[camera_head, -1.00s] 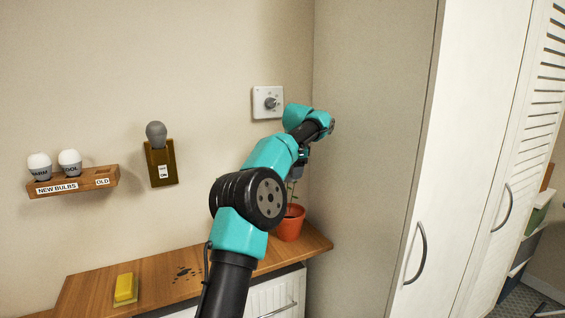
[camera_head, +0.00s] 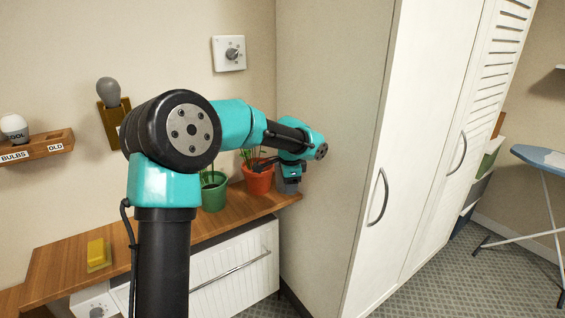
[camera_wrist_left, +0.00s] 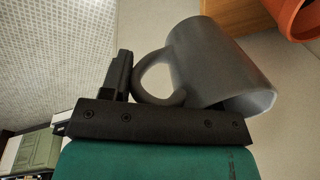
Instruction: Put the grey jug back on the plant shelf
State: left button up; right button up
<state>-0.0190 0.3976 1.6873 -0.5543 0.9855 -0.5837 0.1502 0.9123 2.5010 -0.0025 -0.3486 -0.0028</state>
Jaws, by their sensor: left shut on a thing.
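The grey jug (camera_head: 287,187) hangs under my left gripper (camera_head: 289,170) at the right end of the wooden plant shelf (camera_head: 150,258), just right of the orange pot. In the left wrist view the jug (camera_wrist_left: 215,62) shows large, its handle against the dark jaw of my left gripper (camera_wrist_left: 130,92), which is shut on it. There, the shelf edge (camera_wrist_left: 238,14) is behind the jug. I cannot tell whether the jug touches the shelf. My right gripper is not in view.
An orange pot (camera_head: 258,182) and a green pot (camera_head: 214,195) with plants stand on the shelf, left of the jug. A yellow sponge (camera_head: 97,253) lies further left. A tall white cupboard (camera_head: 385,130) stands close on the right.

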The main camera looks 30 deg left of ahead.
pick_arm(q)
jog(key=s+d+f+m, duration=0.1)
jog(key=s+d+f, duration=0.4)
jog(key=s, duration=0.1)
jog(key=shift+s+d+f, duration=0.3)
jog(key=shift+s, duration=0.05)
